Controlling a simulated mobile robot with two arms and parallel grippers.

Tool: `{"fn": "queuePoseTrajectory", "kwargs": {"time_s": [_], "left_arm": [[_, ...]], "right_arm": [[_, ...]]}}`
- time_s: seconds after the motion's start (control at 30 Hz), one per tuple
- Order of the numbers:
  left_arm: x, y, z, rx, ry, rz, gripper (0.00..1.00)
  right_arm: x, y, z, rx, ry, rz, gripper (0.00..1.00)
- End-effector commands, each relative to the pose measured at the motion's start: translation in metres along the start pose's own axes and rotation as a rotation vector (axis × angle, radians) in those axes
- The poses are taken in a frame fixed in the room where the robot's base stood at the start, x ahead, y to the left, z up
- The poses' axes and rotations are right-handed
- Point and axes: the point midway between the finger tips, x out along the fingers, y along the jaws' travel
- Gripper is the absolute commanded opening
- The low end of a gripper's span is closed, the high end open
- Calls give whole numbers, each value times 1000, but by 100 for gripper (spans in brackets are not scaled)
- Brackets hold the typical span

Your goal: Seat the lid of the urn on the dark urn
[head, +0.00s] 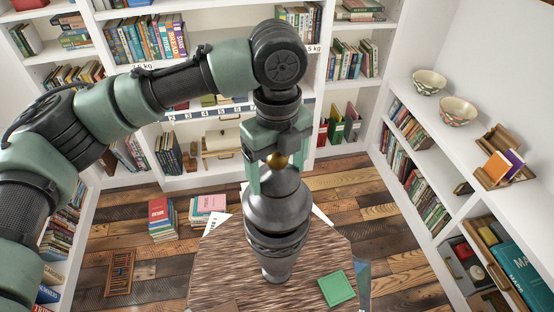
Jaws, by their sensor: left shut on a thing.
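The dark urn (277,264) stands upright on a round wood-grain table, its narrow foot towards the front of the picture. The dark grey lid (281,183) with a gold knob is above the urn and in line with it. My left gripper (277,157) comes down from above and is shut on the lid by its knob. The lid and urn overlap in this view, so I cannot tell whether they touch or a gap is left. The urn's mouth is not clearly visible. My right gripper is out of view.
The table (222,262) also holds a green square item (337,288) at the right and some white papers at the back. Stacked books (163,218) and an abacus-like frame (121,272) are on the floor. White shelves line the back and right, with two bowls (458,111).

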Motion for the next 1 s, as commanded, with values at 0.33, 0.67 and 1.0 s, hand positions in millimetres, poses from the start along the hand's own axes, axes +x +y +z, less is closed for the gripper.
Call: {"fn": "queuePoseTrajectory", "kwargs": {"time_s": [0.33,0.67,1.0], "left_arm": [[36,0,0,-1,-2,-1,5],[43,0,0,0,-1,-2,5],[43,0,0,0,-1,-2,5]], "right_arm": [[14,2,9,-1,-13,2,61],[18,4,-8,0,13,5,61],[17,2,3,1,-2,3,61]]}}
